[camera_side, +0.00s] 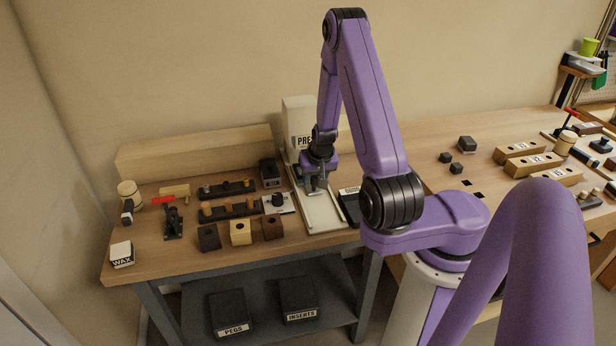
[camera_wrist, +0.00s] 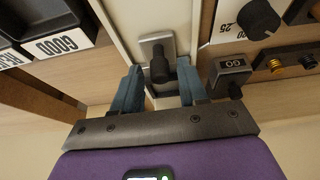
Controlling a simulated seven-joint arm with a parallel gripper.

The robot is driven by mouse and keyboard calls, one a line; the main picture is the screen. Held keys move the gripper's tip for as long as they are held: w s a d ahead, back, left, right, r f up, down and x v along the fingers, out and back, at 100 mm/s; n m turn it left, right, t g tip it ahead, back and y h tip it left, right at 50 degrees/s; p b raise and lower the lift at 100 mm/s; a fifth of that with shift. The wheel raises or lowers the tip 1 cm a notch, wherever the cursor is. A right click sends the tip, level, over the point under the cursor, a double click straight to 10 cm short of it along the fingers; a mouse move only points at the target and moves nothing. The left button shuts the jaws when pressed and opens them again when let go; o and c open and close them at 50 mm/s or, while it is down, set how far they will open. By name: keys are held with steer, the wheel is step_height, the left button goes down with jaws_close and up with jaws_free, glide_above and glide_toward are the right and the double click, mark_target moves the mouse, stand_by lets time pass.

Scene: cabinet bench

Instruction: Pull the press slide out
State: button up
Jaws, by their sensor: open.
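The press (camera_side: 299,125) is a white upright housing at the back of the bench, its label partly hidden by my arm. Its pale base (camera_side: 322,215) runs forward from it and also shows in the wrist view (camera_wrist: 124,27). In the wrist view the press slide (camera_wrist: 158,40) looks like a grey metal plate with a black knob (camera_wrist: 160,66) on it, set on the pale base. My gripper (camera_wrist: 159,72) is open, with one blue-grey finger on each side of the knob. Contact cannot be told. In the side view my gripper (camera_side: 315,188) hangs low over the base and hides the slide.
A black tray marked GOOD (camera_wrist: 62,42) lies left of the base in the wrist view. A GO block (camera_wrist: 231,72) stands close by on the right. Peg racks (camera_side: 228,189) and several drilled blocks (camera_side: 240,232) lie left of the press in the side view.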

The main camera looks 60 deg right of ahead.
steer(key=c, duration=0.7)
steer(key=shift+s+a+g+y, duration=0.8)
steer(key=shift+s+a, duration=0.55)
steer(key=shift+s+a, duration=1.25)
steer(key=shift+s, duration=0.05)
steer(key=shift+s+a+g+y, duration=0.7)
steer(key=shift+s+a, duration=0.45)
